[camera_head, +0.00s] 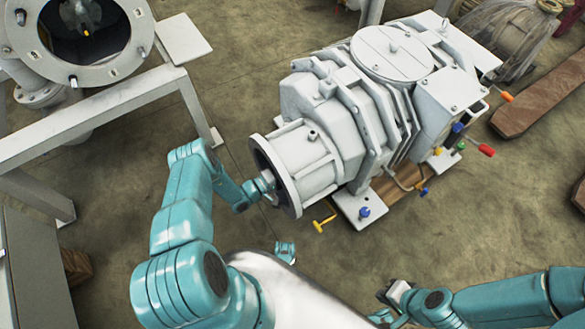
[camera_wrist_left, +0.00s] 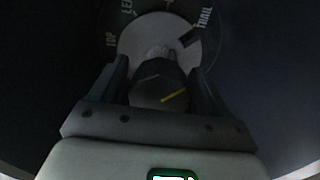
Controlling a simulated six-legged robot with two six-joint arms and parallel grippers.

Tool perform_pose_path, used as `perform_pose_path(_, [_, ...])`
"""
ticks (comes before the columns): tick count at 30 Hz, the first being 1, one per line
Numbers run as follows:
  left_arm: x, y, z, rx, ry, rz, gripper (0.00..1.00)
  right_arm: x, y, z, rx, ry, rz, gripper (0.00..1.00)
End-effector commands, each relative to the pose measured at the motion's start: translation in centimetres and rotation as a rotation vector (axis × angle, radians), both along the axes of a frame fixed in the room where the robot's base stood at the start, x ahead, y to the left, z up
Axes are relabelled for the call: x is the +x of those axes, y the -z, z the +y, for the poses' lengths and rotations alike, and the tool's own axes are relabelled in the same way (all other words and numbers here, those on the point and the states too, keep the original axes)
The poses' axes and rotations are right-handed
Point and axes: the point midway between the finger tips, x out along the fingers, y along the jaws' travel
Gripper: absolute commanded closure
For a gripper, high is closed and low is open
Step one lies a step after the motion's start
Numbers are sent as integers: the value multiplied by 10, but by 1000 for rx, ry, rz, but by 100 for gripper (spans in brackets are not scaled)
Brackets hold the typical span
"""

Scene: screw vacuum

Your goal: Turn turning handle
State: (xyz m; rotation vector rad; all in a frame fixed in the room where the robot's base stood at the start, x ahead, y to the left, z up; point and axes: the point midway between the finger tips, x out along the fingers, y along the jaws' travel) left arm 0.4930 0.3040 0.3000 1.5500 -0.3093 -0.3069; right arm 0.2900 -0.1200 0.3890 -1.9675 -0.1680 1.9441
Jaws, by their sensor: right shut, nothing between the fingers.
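My left gripper (camera_head: 268,183) reaches into the round open flange (camera_head: 292,208) of the white screw vacuum machine (camera_head: 330,120). In the left wrist view its two fingers (camera_wrist_left: 160,80) stand apart. A dark turning handle (camera_wrist_left: 158,88) with a yellow mark lies between them. I cannot tell whether they press on it. Behind it is a pale round dial (camera_wrist_left: 130,45) with partly legible lettering around it. In the head view the handle is hidden inside the flange. My right gripper (camera_head: 382,301) is shut and empty at the bottom right, away from the machine.
Yellow (camera_head: 324,217), blue and red handles stick out low along the machine's side. A grey frame (camera_head: 110,105) and another large flanged opening (camera_head: 75,30) stand at the left. Wooden beams (camera_head: 535,100) lie at the right.

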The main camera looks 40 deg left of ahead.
Motion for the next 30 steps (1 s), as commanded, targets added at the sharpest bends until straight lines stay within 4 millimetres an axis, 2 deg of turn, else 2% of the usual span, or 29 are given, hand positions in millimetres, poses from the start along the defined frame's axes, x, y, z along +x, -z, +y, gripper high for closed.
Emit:
perform_pose_path(9, [-1, 0, 0, -1, -1, 1, 15, 0, 0, 0, 0, 0, 0, 100])
perform_pose_path(13, [-11, -1, 6, -1, -4, 3, 15, 0, -4, 0, 0, 0, 0, 100])
perform_pose_path(17, [-37, -2, 17, -1, -7, 5, 15, 0, -11, 0, 0, 0, 0, 100])
perform_pose_path(24, [-98, -1, 42, -1, -7, 4, 15, 0, -21, 0, 0, 0, 0, 100])
perform_pose_path(30, [-134, 0, 56, -1, -3, 1, 15, 0, -25, 0, 0, 0, 0, 100])
